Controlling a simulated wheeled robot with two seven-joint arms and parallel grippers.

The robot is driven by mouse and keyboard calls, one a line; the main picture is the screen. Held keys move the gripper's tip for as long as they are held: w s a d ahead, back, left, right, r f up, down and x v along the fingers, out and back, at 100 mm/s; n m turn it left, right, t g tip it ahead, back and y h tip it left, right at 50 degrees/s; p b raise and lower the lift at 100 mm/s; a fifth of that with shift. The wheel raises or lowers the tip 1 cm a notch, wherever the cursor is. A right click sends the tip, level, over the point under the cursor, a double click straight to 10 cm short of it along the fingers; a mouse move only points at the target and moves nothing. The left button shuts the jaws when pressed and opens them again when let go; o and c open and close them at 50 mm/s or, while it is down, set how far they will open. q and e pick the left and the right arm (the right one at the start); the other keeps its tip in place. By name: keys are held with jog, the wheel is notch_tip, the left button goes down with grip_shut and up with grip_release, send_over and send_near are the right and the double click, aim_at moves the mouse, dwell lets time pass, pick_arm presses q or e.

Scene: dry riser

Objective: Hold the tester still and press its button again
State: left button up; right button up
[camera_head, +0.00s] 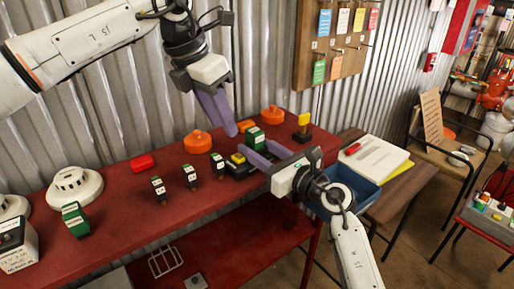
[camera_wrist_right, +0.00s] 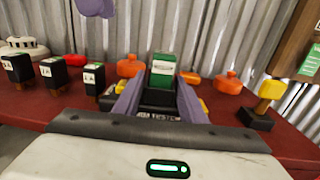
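The black tester (camera_head: 236,169) stands on the red table, with a yellow button (camera_head: 237,158) on its left part and a green-and-white block (camera_head: 256,138) upright at its back. In the right wrist view its lettered front (camera_wrist_right: 157,117) and the green block (camera_wrist_right: 162,70) show between my right fingers. My right gripper (camera_head: 262,150) is low at the tester, fingers apart on either side of its middle; whether they press on it is unclear. My left gripper (camera_head: 228,130) points down above and left of the button, apart from it, fingers together and empty.
Several small black blocks (camera_head: 189,177) stand left of the tester. Orange domes (camera_head: 198,142) and a yellow-topped post (camera_head: 303,125) stand behind and right. White detectors (camera_head: 73,187) are at far left. A blue bin (camera_head: 362,190) is right of the table. Corrugated wall (camera_head: 110,110) closes the back.

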jog(key=shift+w, duration=0.1)
jog(key=c, duration=0.9)
pick_arm(q)
grip_shut()
dwell(1.0)
